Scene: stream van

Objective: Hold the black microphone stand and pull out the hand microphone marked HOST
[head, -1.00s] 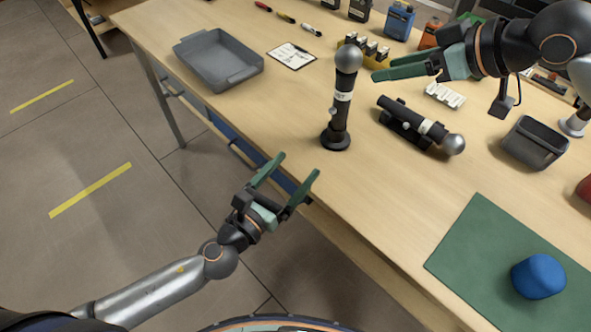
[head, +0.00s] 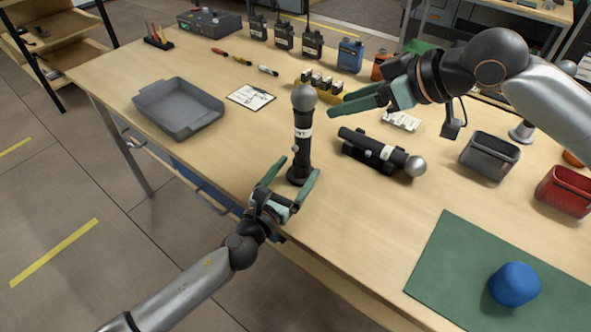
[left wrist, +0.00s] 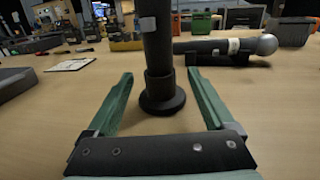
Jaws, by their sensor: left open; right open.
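A black hand microphone (head: 303,118) with a silver ball head stands upright in a black stand (head: 301,160) with a round base. Its white band carries lettering I cannot fully read. My left gripper (head: 296,175) is open, low at the stand, with one finger on each side. In the left wrist view the stand (left wrist: 159,60) shows between the open fingers (left wrist: 160,78), with gaps on both sides. My right gripper (head: 340,105) is open and empty, just right of the upright microphone at upper-body height. A second microphone (head: 390,154) lies on a black cradle to the right.
A grey tray (head: 180,125) and a paper card (head: 250,97) lie left. Grey (head: 488,172) and red (head: 565,205) bins stand right. A green mat (head: 450,275) with a blue object (head: 514,284) lies front right. Radios (head: 284,38) line the back.

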